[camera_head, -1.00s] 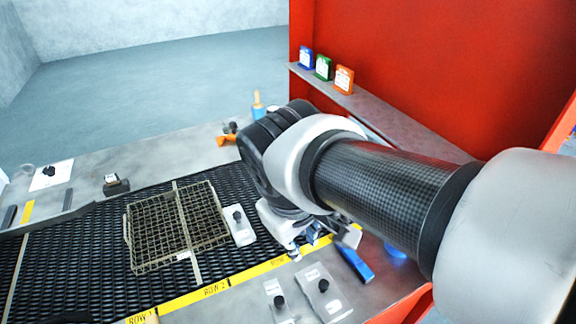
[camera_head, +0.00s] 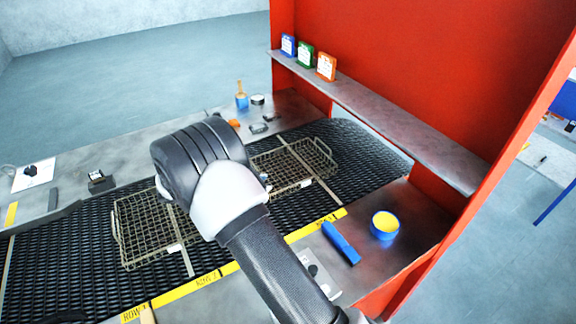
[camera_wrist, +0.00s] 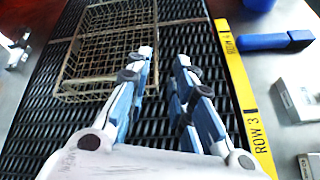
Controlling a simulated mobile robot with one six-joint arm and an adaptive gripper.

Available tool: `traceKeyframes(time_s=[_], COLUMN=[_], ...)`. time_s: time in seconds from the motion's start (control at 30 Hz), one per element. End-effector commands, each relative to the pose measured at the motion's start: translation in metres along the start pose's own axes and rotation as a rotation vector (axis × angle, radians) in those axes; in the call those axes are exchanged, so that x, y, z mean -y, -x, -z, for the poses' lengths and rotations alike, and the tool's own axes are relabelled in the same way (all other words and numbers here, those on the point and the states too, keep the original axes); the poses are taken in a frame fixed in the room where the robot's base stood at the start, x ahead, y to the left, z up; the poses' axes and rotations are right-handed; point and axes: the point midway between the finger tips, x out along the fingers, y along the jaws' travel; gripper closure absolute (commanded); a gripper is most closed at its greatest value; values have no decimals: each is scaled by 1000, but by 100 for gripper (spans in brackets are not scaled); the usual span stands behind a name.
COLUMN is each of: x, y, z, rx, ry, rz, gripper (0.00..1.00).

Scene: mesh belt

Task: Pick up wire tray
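Two wire trays lie on the black mesh belt. The left wire tray (camera_head: 132,222) is partly covered by my arm. The right wire tray (camera_head: 316,147) lies further along the belt, its left part also behind my arm. One wire tray (camera_wrist: 108,42), seemingly the right one, shows in the wrist view, ahead of the fingers and up to the left. My gripper (camera_wrist: 164,58) is open and empty, with a gap between its blue-grey fingers. It is over the belt near the tray's near edge. In the head view my arm hides the gripper.
A yellow strip (camera_head: 222,272) with row labels edges the belt. A blue-handled tool (camera_head: 341,243) and a yellow-topped blue tub (camera_head: 385,225) lie on the near ledge. A red frame with a shelf (camera_head: 385,118) stands on the right.

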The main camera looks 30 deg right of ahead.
Motion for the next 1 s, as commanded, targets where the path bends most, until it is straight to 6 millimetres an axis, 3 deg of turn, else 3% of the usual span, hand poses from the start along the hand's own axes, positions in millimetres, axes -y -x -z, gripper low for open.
traceKeyframes(time_s=[0.17, 0.6, 1.0], x=[-1, -1, -3], y=[-16, -107, -138], z=[6, 5, 2], rx=[14, 13, 12], ry=[20, 16, 16], rz=[-10, -8, -9], gripper=[78, 78, 78])
